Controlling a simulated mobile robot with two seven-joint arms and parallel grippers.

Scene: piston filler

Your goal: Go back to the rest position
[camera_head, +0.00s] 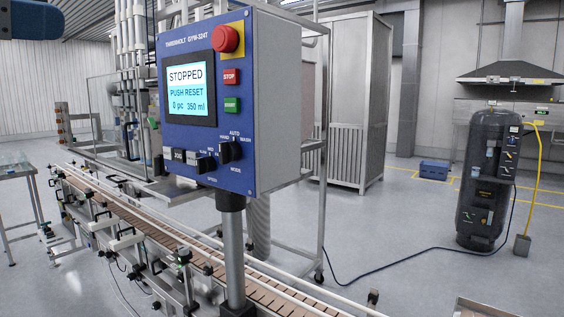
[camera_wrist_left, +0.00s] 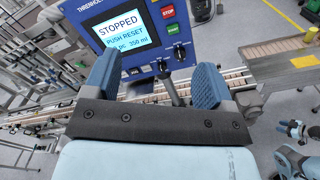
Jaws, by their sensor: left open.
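The control panel (camera_head: 205,110) is a blue-fronted box on a grey post. Its screen (camera_head: 190,88) reads STOPPED, PUSH RESET, 0 pc, 350 ml. A red emergency button (camera_head: 226,39), a red STOP key, a green START key and black knobs sit on its face. In the left wrist view, my left gripper (camera_wrist_left: 154,82) is open and empty, its two blue fingers wide apart. The panel (camera_wrist_left: 145,30) stands beyond the fingers, apart from them.
A conveyor (camera_head: 150,243) with rails runs beneath the panel. A glass-topped table (camera_head: 18,170) stands at the left. A metal cabinet (camera_head: 350,110), a black tank (camera_head: 487,180) and a blue box (camera_head: 434,169) stand behind. A cable crosses the otherwise open floor at right.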

